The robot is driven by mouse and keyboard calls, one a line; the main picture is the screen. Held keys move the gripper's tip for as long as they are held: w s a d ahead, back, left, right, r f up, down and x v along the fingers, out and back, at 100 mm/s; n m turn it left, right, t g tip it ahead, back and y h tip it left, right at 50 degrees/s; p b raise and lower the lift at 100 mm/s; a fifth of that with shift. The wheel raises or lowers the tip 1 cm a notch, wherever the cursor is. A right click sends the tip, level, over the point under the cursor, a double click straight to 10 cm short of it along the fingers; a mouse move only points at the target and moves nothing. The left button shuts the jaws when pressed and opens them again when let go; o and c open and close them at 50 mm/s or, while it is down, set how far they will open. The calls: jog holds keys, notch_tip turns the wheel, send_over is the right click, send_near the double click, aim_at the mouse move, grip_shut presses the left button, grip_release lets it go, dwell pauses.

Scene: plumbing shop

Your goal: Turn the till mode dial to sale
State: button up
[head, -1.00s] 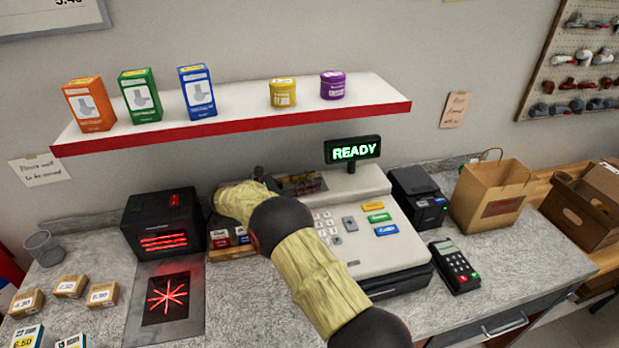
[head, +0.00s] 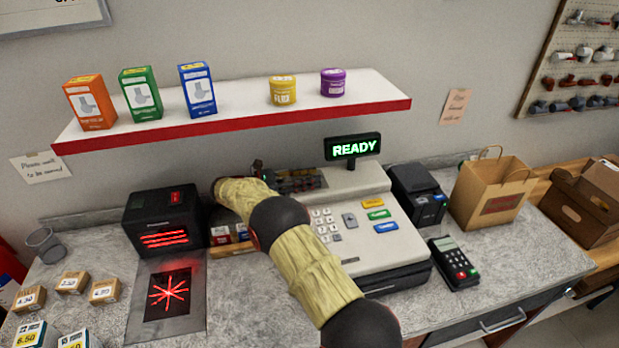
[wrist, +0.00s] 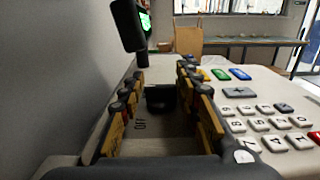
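The till (head: 370,205) stands on the counter, its raised display (head: 352,147) reading READY in green. In the wrist view, a dark block that looks like the mode dial (wrist: 160,98) stands on the pale till top, ahead and between my fingers. A dark marking that looks like OFF is printed nearer the camera. The dial's pointer and setting cannot be made out. My gripper (wrist: 163,78) is open, one yellow-and-dark finger on each side of the dial; contact cannot be judged. In the head view, my gripper (head: 293,182) is low over the till's upper left; the dial is not distinguishable there.
Till keys (wrist: 265,120) lie right of my gripper. The red-edged shelf (head: 240,118) overhangs behind the till. A black scanner (head: 162,222) stands left, a black printer (head: 418,193) and card terminal (head: 453,262) right. A paper bag (head: 492,195) stands farther right.

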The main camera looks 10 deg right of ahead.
jog(key=shift+o, duration=1.4)
notch_tip(320, 180, up, 10)
jog(key=shift+f, duration=0.1)
